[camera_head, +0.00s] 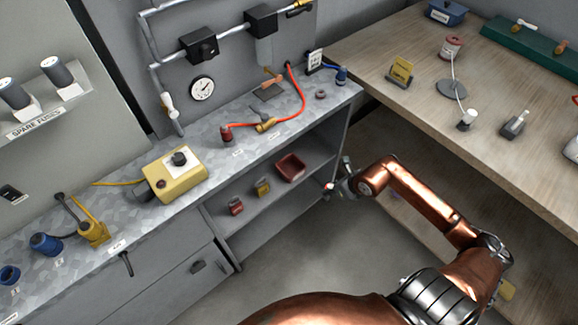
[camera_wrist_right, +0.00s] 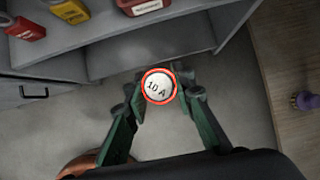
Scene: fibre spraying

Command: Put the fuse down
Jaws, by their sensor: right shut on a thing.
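The fuse (camera_wrist_right: 158,86) shows end-on in the right wrist view as a white disc marked "10 A" with a red-orange ring. My right gripper (camera_wrist_right: 157,92) is shut on it, with a green finger on each side. In the head view the right gripper (camera_head: 343,187) is beside the open end of the grey bench's shelves, in the gap before the wooden bench; the fuse is small there and partly hidden. A rack labelled like "SPARE TUBES" (camera_head: 45,115) on the left wall holds two dark cylinders (camera_head: 57,72). My left gripper is not in view.
The grey bench (camera_head: 222,120) carries a yellow box (camera_head: 175,174), a red hose (camera_head: 303,95) and fittings. Its shelf holds a red bin (camera_head: 291,167) and small red and yellow items. The wooden bench (camera_head: 400,45) on the right carries several small objects. Floor between them is open.

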